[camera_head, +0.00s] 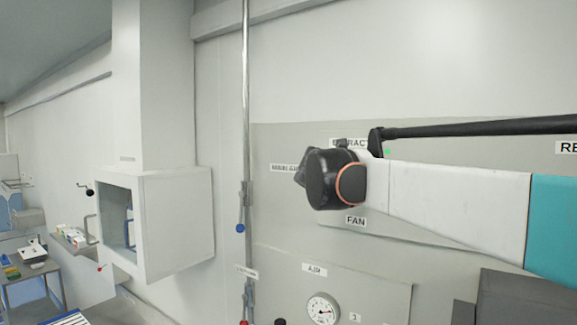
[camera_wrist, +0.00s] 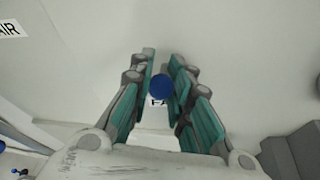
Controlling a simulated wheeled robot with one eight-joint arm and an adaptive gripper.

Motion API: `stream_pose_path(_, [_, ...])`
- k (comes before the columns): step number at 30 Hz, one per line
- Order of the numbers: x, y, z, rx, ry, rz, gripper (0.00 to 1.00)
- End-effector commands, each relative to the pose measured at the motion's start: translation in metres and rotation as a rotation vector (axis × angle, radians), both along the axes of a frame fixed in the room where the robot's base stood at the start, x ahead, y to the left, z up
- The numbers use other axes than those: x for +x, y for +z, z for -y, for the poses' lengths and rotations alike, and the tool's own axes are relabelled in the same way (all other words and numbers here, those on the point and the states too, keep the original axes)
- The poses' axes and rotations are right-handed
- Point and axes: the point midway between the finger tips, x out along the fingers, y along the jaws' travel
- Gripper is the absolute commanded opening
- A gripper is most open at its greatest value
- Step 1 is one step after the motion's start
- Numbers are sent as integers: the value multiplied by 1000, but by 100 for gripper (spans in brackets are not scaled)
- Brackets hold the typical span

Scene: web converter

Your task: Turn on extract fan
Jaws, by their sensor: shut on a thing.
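A round blue knob (camera_wrist: 160,88) sits between the finger pads in the wrist view, with a partly hidden label just below it. My gripper (camera_wrist: 163,62) is shut on this knob, with one teal-and-grey finger on each side. In the head view my dark wrist covers the front of the panel (camera_head: 290,145), so the knob and fingertips are hidden there. An "EXTRAC..." label (camera_head: 347,143) shows above my wrist and a "FAN" label (camera_head: 355,221) below it. A small green spot (camera_head: 387,152) shows right of the upper label.
An "AIR" panel with a round gauge (camera_head: 322,309) is below. A vertical metal pipe (camera_head: 246,100) with a blue handle (camera_head: 240,228) runs left of the panel. A white open box (camera_head: 180,222) juts from the wall further left. A dark grey block (camera_head: 525,300) is at lower right.

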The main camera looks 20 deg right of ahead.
Motion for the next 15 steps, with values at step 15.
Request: stream_pose_path(15, [-11, 14, -2, 136, 14, -109, 0])
